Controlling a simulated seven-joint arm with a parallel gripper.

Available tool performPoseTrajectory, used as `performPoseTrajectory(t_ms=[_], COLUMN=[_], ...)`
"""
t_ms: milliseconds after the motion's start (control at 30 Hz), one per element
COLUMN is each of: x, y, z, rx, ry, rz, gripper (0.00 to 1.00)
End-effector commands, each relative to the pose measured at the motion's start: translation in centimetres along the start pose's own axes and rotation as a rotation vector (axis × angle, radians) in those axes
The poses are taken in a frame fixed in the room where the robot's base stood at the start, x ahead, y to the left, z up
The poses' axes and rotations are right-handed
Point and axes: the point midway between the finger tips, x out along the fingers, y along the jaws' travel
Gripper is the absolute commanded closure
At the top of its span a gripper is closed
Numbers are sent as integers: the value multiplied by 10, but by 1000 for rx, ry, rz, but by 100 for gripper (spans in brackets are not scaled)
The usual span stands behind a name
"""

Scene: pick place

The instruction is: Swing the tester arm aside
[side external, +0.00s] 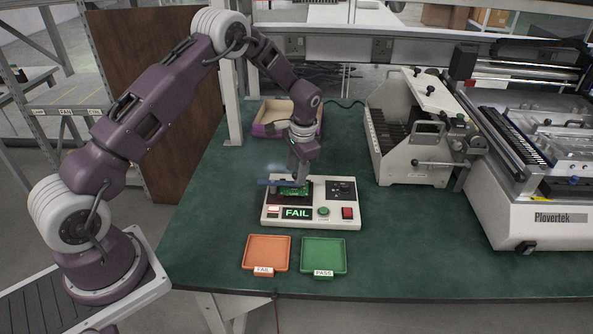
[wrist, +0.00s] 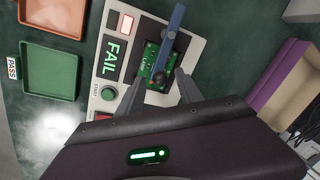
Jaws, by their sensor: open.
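The tester (side external: 335,215) is a cream box on the green bench, its display reading FAIL. Its blue tester arm (side external: 277,182) lies across a green circuit board (side external: 298,190). In the wrist view the blue arm (wrist: 171,35) runs over the board (wrist: 151,62), with a dark round part at its far end. My gripper (side external: 299,174) is over the tester, pointing down. In the wrist view my gripper (wrist: 160,78) is open, one finger on each side of the board's near end. I cannot tell whether the fingers touch anything.
An orange FAIL tray (side external: 267,254) and a green PASS tray (side external: 323,257) lie in front of the tester. A purple-sided box (side external: 268,115) stands behind it. A cream rack machine (side external: 420,125) is at right. Bare bench lies left of the tester.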

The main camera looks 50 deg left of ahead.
Motion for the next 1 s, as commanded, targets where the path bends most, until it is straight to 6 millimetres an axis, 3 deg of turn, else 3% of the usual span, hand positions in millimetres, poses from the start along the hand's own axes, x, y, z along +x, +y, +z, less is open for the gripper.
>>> performPoseTrajectory(t_ms=[300,500,533,1000], x=[6,6,6,5], y=[0,0,0,0], z=[0,0,0,0], rx=[0,0,0,-1], ry=[1,1,0,1], rz=[0,0,0,0], gripper=[59,98,100,100])
